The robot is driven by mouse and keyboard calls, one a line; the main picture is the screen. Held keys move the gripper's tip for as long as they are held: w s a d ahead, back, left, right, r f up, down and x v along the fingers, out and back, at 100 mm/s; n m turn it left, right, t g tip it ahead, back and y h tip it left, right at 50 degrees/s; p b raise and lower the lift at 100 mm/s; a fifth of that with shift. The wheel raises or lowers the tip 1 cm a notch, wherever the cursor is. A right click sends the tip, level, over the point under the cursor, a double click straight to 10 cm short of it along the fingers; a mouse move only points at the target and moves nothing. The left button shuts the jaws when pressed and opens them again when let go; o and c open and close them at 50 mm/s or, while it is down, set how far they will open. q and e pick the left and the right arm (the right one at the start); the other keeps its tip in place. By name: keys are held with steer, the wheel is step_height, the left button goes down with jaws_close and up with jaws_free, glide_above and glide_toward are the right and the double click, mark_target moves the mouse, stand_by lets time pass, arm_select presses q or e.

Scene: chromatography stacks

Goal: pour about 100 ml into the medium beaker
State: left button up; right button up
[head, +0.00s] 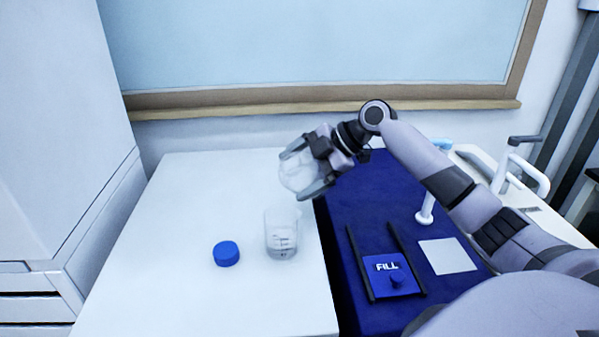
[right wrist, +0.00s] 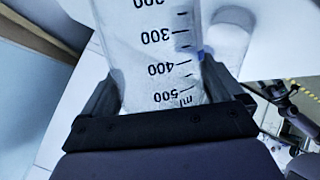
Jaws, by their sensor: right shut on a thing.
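My right gripper (head: 303,172) is shut on a clear graduated bottle (head: 297,175), held tilted in the air above and a little behind the beaker. In the right wrist view the bottle (right wrist: 150,60) sits between the two fingers, with marks 300, 400 and 500 ml showing. The clear beaker (head: 282,236) stands upright on the white table near its right edge, apart from the bottle. I cannot tell how much liquid is in the bottle or the beaker, or whether any is flowing. My left gripper is not in view.
A blue cap (head: 227,253) lies on the white table (head: 170,240), left of the beaker. To the right is a dark blue surface (head: 350,190) with a FILL plate (head: 385,280) and a pale square (head: 447,256). A sink tap (head: 520,165) stands further right. The table's left side is clear.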

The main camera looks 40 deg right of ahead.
stand_by(0.4)
steer(key=shift+f+n+t+h+b, duration=0.3)
steer(key=shift+f+n+h+b, duration=0.15)
steer(key=shift+f+b, duration=0.35)
steer(key=shift+f, duration=0.1)
steer(key=shift+f+h+b, duration=0.25)
steer(key=shift+f+b, duration=0.15)
steer(key=shift+f, duration=0.15)
steer(key=shift+f, duration=0.1)
steer(key=shift+f+n+t+h+b, duration=0.3)
steer(key=shift+f+n+h+b, duration=0.05)
steer(key=shift+h, duration=0.15)
